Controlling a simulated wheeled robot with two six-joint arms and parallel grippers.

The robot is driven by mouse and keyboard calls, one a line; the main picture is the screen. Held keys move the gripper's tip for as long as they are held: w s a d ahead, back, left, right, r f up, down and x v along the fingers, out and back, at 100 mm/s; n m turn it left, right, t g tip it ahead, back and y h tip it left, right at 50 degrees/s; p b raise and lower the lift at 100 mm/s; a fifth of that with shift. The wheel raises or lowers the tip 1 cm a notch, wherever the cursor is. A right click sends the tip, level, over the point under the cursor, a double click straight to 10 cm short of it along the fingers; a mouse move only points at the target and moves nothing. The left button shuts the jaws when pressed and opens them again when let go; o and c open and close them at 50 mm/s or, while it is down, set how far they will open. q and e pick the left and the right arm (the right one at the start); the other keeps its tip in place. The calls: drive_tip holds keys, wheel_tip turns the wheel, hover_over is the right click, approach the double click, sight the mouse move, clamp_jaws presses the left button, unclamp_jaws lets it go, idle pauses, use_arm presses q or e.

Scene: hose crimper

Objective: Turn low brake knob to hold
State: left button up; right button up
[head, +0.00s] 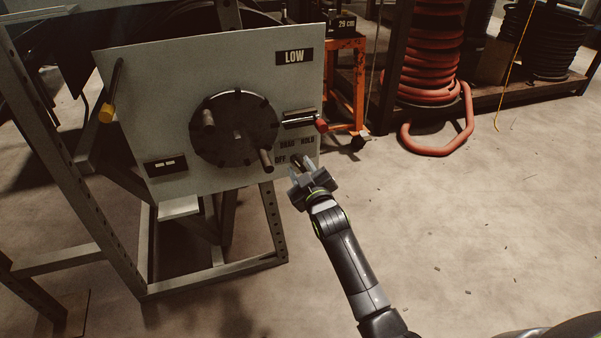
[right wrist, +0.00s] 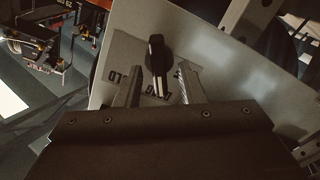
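The LOW panel (head: 215,70) is a pale, slightly tilted plate on a metal frame. Its small black brake knob (right wrist: 156,55) sits at the lower right corner, beside printed labels OFF, DRAG and HOLD. In the head view my gripper partly hides the knob. In the right wrist view it shows as a narrow black grip with a pale mark, with upside-down lettering below it. My right gripper (head: 306,176) is open in front of the knob. Its two fingers (right wrist: 160,88) stand apart on either side of the knob, with gaps showing. My left gripper is out of view.
A round black handwheel (head: 236,132) with protruding handles sits left of the knob. A red-tipped lever (head: 320,125) is just above, and a yellow-tipped lever (head: 107,112) is at upper left. An orange cart (head: 350,80) and red hose coils (head: 430,60) stand behind.

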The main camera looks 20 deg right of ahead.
drive_tip(key=shift+w, duration=0.4)
drive_tip(key=c, duration=0.6)
